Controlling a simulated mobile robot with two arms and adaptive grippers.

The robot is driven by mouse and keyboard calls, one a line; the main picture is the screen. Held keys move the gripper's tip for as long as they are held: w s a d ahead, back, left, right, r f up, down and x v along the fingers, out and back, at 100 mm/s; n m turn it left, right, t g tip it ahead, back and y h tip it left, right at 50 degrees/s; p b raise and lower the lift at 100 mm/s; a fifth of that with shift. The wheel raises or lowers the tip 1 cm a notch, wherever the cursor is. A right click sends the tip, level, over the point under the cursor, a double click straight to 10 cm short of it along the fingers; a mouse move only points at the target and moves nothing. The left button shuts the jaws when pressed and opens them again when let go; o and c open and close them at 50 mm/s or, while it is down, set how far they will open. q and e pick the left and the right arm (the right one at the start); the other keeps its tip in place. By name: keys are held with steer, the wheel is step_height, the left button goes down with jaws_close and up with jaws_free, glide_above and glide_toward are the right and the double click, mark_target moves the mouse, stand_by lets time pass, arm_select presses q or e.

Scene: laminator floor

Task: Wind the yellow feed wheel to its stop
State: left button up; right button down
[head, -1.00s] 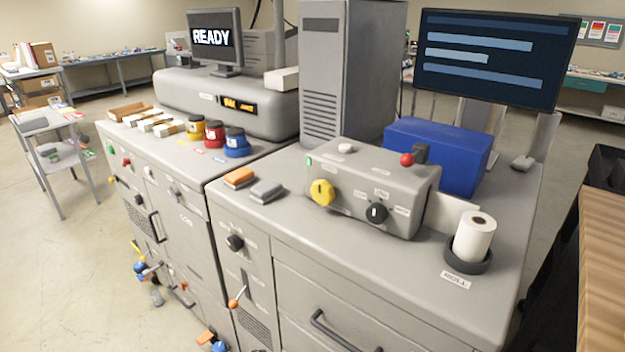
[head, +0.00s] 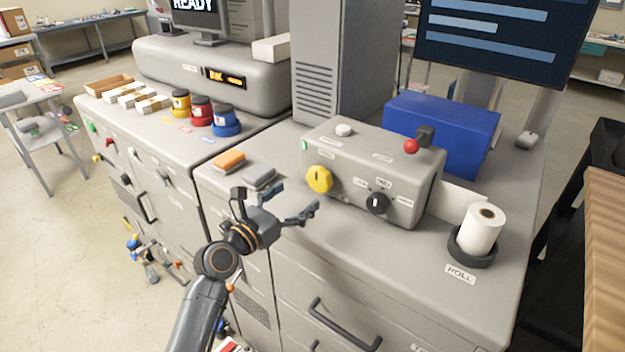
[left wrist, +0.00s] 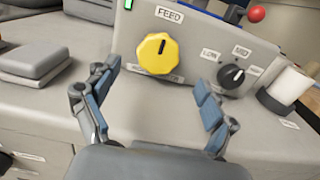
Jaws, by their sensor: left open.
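The yellow feed wheel (head: 319,179) is a lobed knob on the front face of the grey control box (head: 345,160). In the left wrist view the wheel (left wrist: 156,54) sits below the label FEED, with a dark mark near its upper right. My left gripper (head: 297,203) is open and empty, in front of the box and a little left of and below the wheel in the head view. In the left wrist view its fingers (left wrist: 155,90) are spread on either side of the wheel's lower area, apart from it. My right gripper is not in view.
A black selector knob (head: 377,203) is right of the wheel, and a red ball lever (head: 411,146) stands on the box's right end. An orange block (head: 230,160) and a grey block (head: 259,178) lie left. A paper roll (head: 481,228) stands right.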

mark_target(317, 179)
arm_select(q)
steer(key=x, duration=0.6)
steer(key=shift+w+d, duration=0.25)
steer(key=shift+w, duration=0.05)
steer(key=c, duration=1.2)
